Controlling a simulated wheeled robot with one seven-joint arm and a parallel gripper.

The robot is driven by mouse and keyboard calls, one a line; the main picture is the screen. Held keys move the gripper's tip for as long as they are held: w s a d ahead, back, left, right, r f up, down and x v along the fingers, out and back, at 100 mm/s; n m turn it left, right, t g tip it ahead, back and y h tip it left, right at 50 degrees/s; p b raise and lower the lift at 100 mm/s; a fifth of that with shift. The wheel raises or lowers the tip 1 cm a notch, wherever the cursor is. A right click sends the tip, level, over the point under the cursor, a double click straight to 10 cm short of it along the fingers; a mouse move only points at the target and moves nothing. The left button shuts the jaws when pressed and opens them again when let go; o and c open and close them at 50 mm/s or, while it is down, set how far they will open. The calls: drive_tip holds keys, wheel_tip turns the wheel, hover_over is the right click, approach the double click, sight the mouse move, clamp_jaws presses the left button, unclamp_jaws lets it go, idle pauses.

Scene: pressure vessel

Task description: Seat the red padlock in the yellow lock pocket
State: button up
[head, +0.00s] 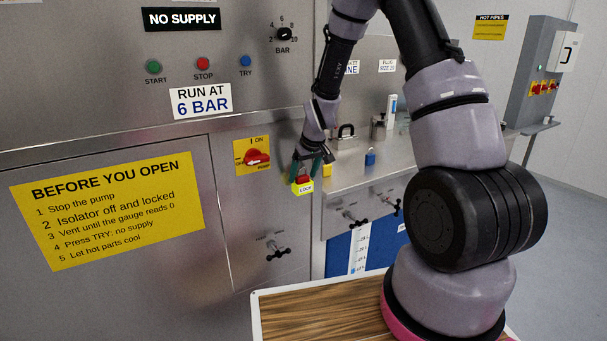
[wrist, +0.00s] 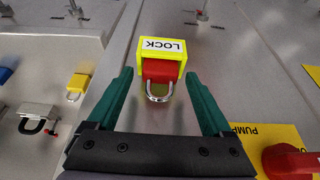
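The red padlock (wrist: 160,72) sits inside the yellow lock pocket (wrist: 145,50), its silver shackle sticking out toward my gripper in the wrist view. The pocket carries a white LOCK label. In the head view the red padlock (head: 303,180) shows just above the front of the yellow pocket (head: 301,189) on the steel panel. My gripper (wrist: 162,82) is open, its teal fingers spread on either side of the pocket with gaps to the padlock. It also shows in the head view (head: 307,168), close above the pocket. How deep the padlock sits is hidden.
The red isolator switch (head: 256,157) on its yellow plate is left of the pocket. On the steel shelf at right are a blue padlock (head: 370,158), a yellow padlock (wrist: 77,86) and a grey padlock (wrist: 38,117). Valve handles (head: 277,250) stick out below.

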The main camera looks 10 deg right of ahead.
drive_tip(key=shift+r, duration=0.1)
drive_tip(key=s+d+r+m, duration=0.1)
drive_tip(key=s+d+r, duration=0.1)
drive_tip(key=s+r, duration=0.5)
drive_tip(key=s+d+r+m+t, duration=0.1)
drive_tip(key=s+r, duration=0.2)
drive_tip(key=r, duration=0.7)
drive_tip(key=s+d+r+m, duration=0.2)
drive_tip(key=s+r, duration=0.3)
drive_tip(key=r, duration=0.4)
drive_tip(key=s+r+m+t, duration=0.2)
drive_tip(key=s+r, duration=0.5)
drive_tip(key=s, duration=0.8)
drive_tip(key=shift+d+m+y, duration=0.3)
drive_tip(key=shift+d+m, duration=0.1)
drive_tip(key=shift+m, duration=0.5)
drive_tip(key=shift+d+r, duration=0.1)
